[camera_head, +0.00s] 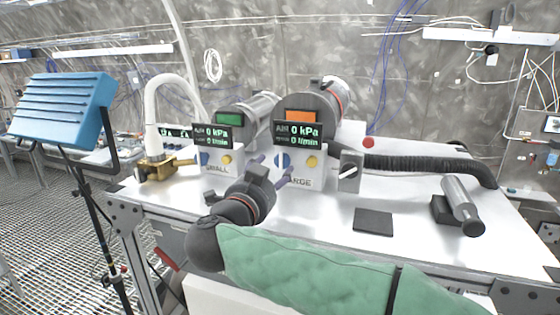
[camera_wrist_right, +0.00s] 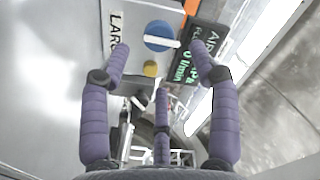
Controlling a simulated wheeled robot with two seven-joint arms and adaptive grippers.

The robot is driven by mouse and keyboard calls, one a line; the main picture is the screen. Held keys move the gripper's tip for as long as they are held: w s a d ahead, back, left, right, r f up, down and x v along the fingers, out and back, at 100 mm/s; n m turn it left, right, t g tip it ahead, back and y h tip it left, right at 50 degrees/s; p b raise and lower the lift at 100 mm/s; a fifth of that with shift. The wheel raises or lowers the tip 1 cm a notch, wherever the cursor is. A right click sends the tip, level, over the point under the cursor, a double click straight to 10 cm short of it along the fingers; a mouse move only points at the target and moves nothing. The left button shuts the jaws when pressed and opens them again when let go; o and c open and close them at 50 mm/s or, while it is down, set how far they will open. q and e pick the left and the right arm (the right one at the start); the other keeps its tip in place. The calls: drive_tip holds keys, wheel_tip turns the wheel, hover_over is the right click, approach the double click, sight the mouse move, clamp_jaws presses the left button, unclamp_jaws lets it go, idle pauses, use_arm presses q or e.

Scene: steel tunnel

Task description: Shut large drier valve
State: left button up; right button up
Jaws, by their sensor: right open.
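The large drier (camera_head: 300,178) is a white box labelled LARGE, with a display reading 0 kPa and 0 l/min. Its blue round valve (camera_head: 282,159) sits on the front beside a yellow knob (camera_head: 312,162). In the right wrist view the blue valve (camera_wrist_right: 160,36) carries a white bar lying across the picture, towards the display (camera_wrist_right: 195,50). My right gripper (camera_head: 273,172) is open in front of the box. In the wrist view its purple fingers (camera_wrist_right: 158,60) are spread around the valve's area and hold nothing; contact cannot be told. My left gripper is out of view.
The similar box labelled SMALL (camera_head: 218,181) stands just left. A switch box (camera_head: 350,172) and black hose (camera_head: 430,163) are to the right. A dark pad (camera_head: 373,222) and a metal cylinder (camera_head: 462,205) lie on the white table (camera_head: 415,225). A blue panel on a stand (camera_head: 62,108) is far left.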

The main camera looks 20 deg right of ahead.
sight(282, 161)
drive_tip(key=shift+p+x, duration=0.5)
drive_tip(key=shift+x, duration=2.45)
drive_tip(key=c, duration=1.1)
